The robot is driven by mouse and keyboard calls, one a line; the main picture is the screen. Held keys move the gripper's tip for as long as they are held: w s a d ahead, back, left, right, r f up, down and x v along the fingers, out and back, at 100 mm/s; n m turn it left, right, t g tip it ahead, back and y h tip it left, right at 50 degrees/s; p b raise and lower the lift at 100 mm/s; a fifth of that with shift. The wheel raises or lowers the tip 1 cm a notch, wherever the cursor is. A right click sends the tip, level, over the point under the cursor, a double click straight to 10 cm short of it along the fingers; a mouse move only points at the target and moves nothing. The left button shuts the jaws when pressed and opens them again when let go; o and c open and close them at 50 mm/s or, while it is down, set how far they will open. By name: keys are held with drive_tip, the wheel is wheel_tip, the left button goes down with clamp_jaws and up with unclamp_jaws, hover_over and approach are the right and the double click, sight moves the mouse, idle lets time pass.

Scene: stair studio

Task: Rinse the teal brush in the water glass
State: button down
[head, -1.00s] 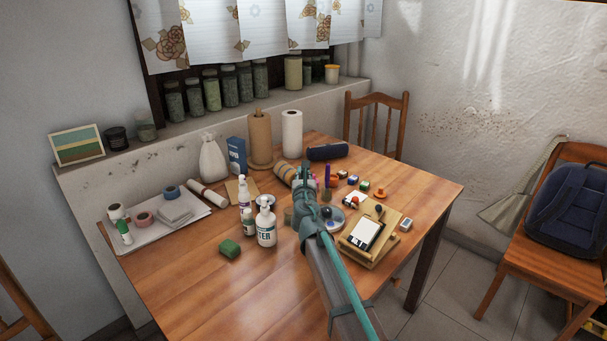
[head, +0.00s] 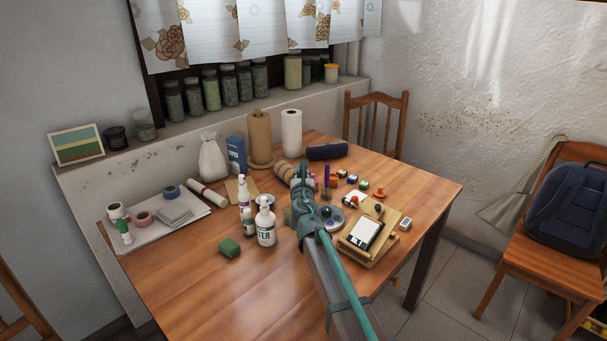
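My arm reaches over the table from the lower right. My gripper (head: 305,182) is at its far end, over the middle of the table, small and seen from behind. Its fingers are not clear, so I cannot tell whether it is open or shut. I cannot pick out the teal brush; teal parts of my arm cover the area. I cannot make out the water glass for certain either. A small dull greenish object (head: 289,216) stands just left of my arm, partly covered. A round grey dish (head: 336,218) shows just right of it.
A wooden board with a black-and-white card (head: 366,234) lies to the right. The table's front left (head: 190,290) is clear.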

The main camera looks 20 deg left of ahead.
drive_tip(key=shift+w+d, duration=0.15)
drive_tip(key=shift+d, duration=0.25)
drive_tip(key=shift+a, duration=0.1)
drive_tip(key=shift+s+a, duration=0.15)
drive_tip(key=shift+s, duration=0.4)
drive_tip(key=shift+w, duration=0.3)
drive_tip(key=shift+r, duration=0.1)
drive_tip(key=shift+r+p, duration=3.65)
drive_tip(key=shift+p, duration=0.2)
wheel_tip(320, 180, up, 5)
drive_tip(key=p, duration=0.4)
drive_tip(key=shift+p, duration=0.4)
